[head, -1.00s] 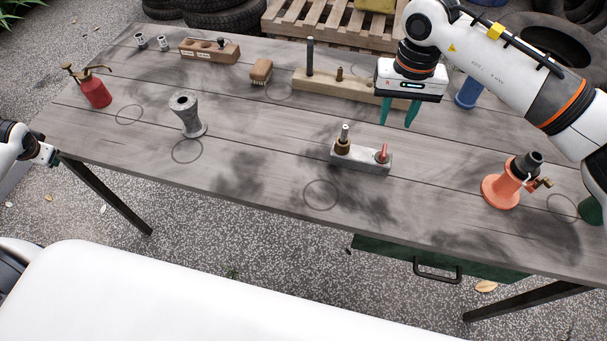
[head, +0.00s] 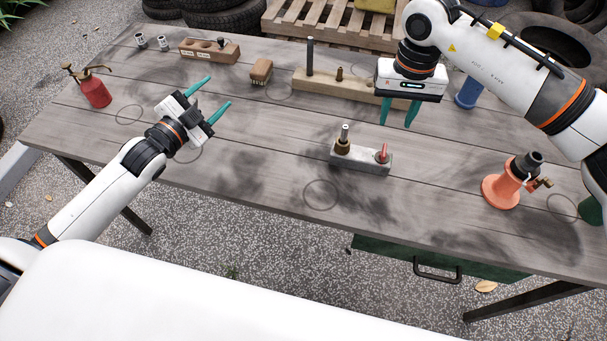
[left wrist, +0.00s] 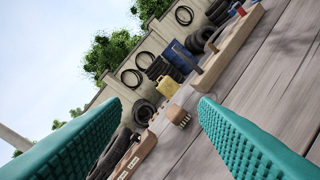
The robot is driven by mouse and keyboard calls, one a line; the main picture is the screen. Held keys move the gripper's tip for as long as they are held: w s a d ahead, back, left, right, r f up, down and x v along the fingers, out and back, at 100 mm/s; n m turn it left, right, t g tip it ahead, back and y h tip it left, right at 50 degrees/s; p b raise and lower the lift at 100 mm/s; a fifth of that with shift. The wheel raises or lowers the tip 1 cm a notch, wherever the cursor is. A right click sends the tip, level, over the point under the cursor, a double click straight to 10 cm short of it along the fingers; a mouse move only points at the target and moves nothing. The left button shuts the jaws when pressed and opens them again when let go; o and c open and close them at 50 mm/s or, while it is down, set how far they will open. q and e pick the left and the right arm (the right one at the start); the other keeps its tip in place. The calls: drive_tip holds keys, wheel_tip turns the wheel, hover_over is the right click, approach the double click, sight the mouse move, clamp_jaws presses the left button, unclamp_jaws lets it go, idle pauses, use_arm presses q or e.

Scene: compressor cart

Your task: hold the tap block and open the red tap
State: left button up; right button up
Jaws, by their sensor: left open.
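The grey tap block (head: 361,157) lies on the table right of centre in the head view. The red tap (head: 382,154) stands at its right end, and a brass fitting with a pale stem (head: 343,141) stands at its left end. My left gripper (head: 217,97) is open and empty over the left part of the table, well left of the block, and its teal fingers also show in the left wrist view (left wrist: 155,125). My right gripper (head: 398,110) points down behind the block, apart from it, with its two fingertips separated and nothing between them.
An orange stand (head: 501,190) is at the right. A wooden rail with posts (head: 335,84), a brush (head: 261,71) and a wooden socket holder (head: 209,50) are at the back. A red oil can (head: 95,91) is at the left. The table front around the block is clear.

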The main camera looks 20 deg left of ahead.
sight(337, 149)
use_arm(q)
drive_tip(key=s+d+f+n+h, duration=0.1)
drive_tip(key=d+f, duration=0.1)
drive_tip(key=d, duration=0.2)
drive_tip(key=s+d+f+n+h, duration=0.1)
drive_tip(key=s+d+f, duration=0.1)
drive_tip(key=d, duration=0.3)
drive_tip(key=s+d+f+n+h, duration=0.1)
drive_tip(key=d+f, duration=0.1)
drive_tip(key=d, duration=0.2)
drive_tip(key=shift+s+d+f+n+g, duration=0.25)
drive_tip(key=shift+s+f+n+g, duration=0.05)
drive_tip(key=shift+n, duration=0.1)
drive_tip(key=s+d+n, duration=0.1)
drive_tip(key=d, duration=0.2)
drive_tip(key=s+d+f+n+h, duration=0.1)
drive_tip(key=d, duration=0.2)
drive_tip(key=s+d+f+n, duration=0.1)
drive_tip(key=d, duration=0.1)
drive_tip(key=shift+s+d+f+g+h, duration=0.15)
drive_tip(key=shift+s+d+g+h, duration=0.15)
drive_tip(key=shift+d+h, duration=0.1)
drive_tip(key=shift+d, duration=0.3)
drive_tip(key=x, duration=1.1)
drive_tip(key=shift+w+d, duration=0.15)
drive_tip(key=shift+w, duration=0.2)
drive_tip(key=shift+c, duration=0.5)
